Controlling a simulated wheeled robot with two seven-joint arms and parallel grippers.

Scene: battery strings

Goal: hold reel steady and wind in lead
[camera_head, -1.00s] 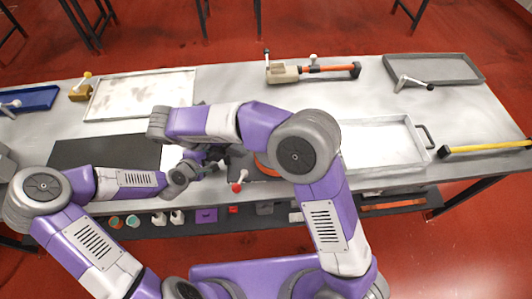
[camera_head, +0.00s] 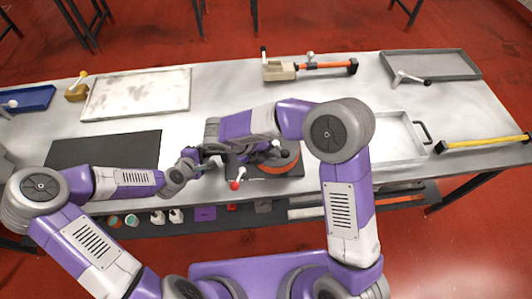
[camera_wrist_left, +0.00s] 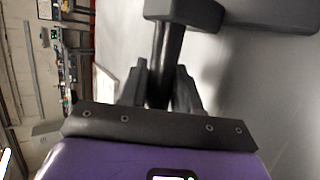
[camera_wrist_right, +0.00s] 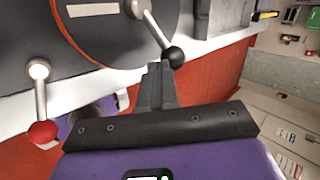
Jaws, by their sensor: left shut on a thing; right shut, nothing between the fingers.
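The reel (camera_head: 272,166) is a dark disc with an orange rim on a dark base at the table's front edge. It also shows in the right wrist view (camera_wrist_right: 105,30), with a crank ending in a black knob (camera_wrist_right: 173,57). A lever with a red knob (camera_head: 234,185) stands left of the reel. My right gripper (camera_wrist_right: 156,72) is shut and empty, its fingertips just beside the black knob; touching or apart is unclear. My left gripper (camera_wrist_left: 163,88) is shut on a dark bar (camera_wrist_left: 168,52) that ends in a dark block. The lead cannot be made out.
A black mat (camera_head: 100,150) lies left of the reel. A white tray with a handle (camera_head: 425,132) is to the right, near a yellow bar (camera_head: 485,143). A tool with an orange shaft (camera_head: 320,66) and a grey tray (camera_head: 432,58) are at the back.

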